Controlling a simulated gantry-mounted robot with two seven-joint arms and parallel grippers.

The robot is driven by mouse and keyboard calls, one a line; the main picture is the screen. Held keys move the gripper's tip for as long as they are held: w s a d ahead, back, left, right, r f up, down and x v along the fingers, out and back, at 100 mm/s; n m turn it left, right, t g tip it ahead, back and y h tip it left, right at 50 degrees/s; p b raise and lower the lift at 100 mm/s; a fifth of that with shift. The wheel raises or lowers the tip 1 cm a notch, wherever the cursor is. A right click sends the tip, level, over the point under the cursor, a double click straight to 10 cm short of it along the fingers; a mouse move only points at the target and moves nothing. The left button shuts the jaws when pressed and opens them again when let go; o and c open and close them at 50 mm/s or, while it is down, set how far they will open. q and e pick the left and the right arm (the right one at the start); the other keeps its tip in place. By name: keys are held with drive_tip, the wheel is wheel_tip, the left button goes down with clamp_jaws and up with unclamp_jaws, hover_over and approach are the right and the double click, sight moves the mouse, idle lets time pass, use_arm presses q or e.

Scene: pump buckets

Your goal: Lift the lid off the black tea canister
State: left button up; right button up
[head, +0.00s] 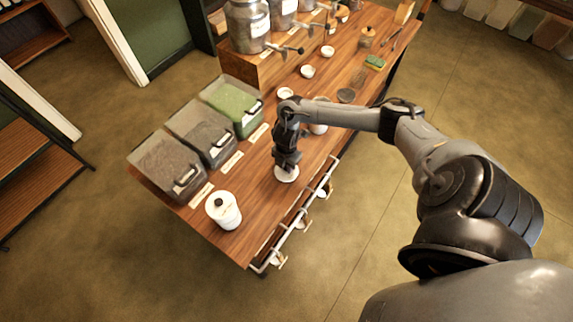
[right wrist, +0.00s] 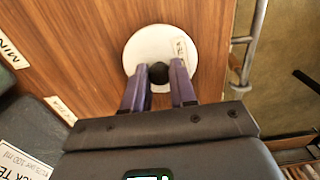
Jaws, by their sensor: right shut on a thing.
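My right gripper (head: 287,165) comes down from above, fingers pointing down, over a round white lid (head: 286,175). In the right wrist view the two fingers (right wrist: 158,88) close on the black knob (right wrist: 158,72) in the middle of the white lid (right wrist: 150,45). My left gripper is not in view.
Three grey bins (head: 205,134) line the left table edge, one with green contents. A metal rail (head: 300,215) runs along the right edge. Small white bowls (head: 308,71) stand farther back. Large jars (head: 247,25) stand on a raised wooden shelf. Bare wood (head: 248,222) lies near the front.

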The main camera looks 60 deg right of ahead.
drive_tip(key=o, duration=1.2)
drive_tip(key=shift+r, duration=0.15)
wheel_tip(320, 180, up, 5)
drive_tip(key=p, duration=0.5)
drive_tip(key=shift+r+p, duration=0.9)
drive_tip(key=shift+p, duration=0.25)
